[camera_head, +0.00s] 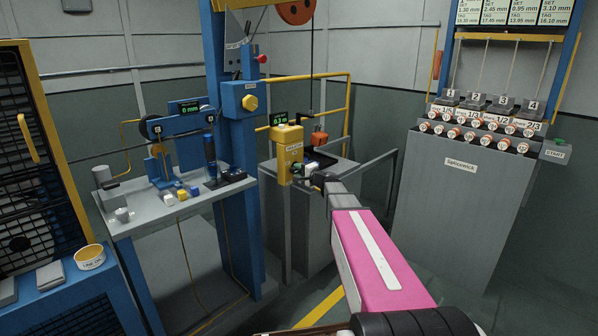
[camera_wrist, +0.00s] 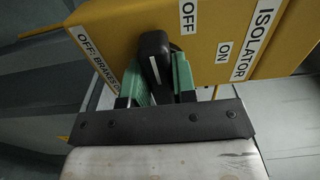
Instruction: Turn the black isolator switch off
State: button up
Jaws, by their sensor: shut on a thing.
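The yellow isolator box (camera_head: 290,148) stands on the grey console in the middle of the head view. In the wrist view the box (camera_wrist: 115,40) fills the top, with white labels reading ISOLATOR, OFF and ON, and an OFF: BRAKES label at left. The black isolator switch (camera_wrist: 154,45) is a knob with a white line, which runs nearly upright in the picture and tilts slightly left. My gripper (camera_wrist: 160,78) has its green fingers on either side of the knob, shut on it. In the head view my gripper (camera_head: 312,172) is at the box's right side, and the knob is hard to make out.
A grey rail (camera_head: 365,166) runs close by my arm on the right. A blue post (camera_head: 236,140) and a grey bench (camera_head: 140,222) with small parts are at left. A grey lever cabinet (camera_head: 455,200) stands at right.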

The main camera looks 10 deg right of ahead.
jog(key=o, duration=0.9)
jog(key=shift+s, duration=0.1)
jog(key=v, duration=1)
jog(key=shift+s+d, duration=0.25)
jog(key=shift+s, duration=0.05)
